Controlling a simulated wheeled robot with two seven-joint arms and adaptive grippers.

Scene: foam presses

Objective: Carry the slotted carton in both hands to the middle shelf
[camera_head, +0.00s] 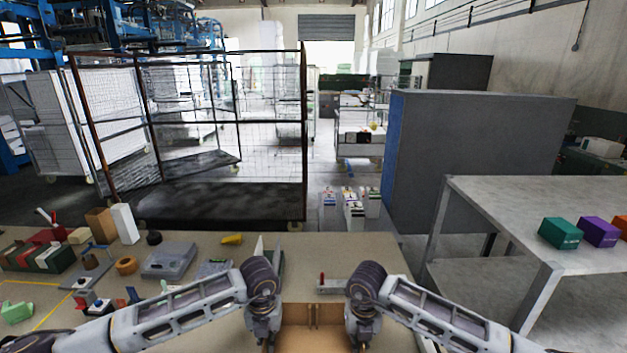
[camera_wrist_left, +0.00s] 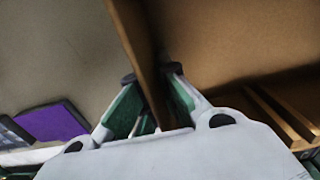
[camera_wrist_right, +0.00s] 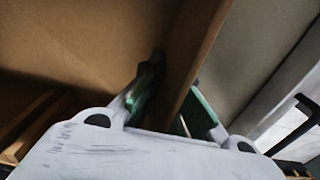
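The brown slotted carton (camera_head: 296,316) is at the bottom middle of the head view, in front of the workbench, its lower part cut off by the frame. Slotted divider strips (camera_wrist_left: 285,118) show inside it in the left wrist view. My left gripper (camera_head: 266,342) has its fingers on both sides of one carton wall (camera_wrist_left: 136,40), closed on it. My right gripper (camera_head: 362,340) pinches the opposite wall (camera_wrist_right: 196,50) in the same way. A grey shelf unit (camera_head: 520,195) stands at the right, with a top board and a lower board (camera_head: 465,270) visible.
Green (camera_head: 560,233), purple (camera_head: 599,232) and orange boxes sit on the unit's top. A beige workbench (camera_head: 200,243) with tools and blocks lies ahead and left. A wire cage trolley (camera_head: 220,205) and a tall grey cabinet (camera_head: 470,150) stand behind.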

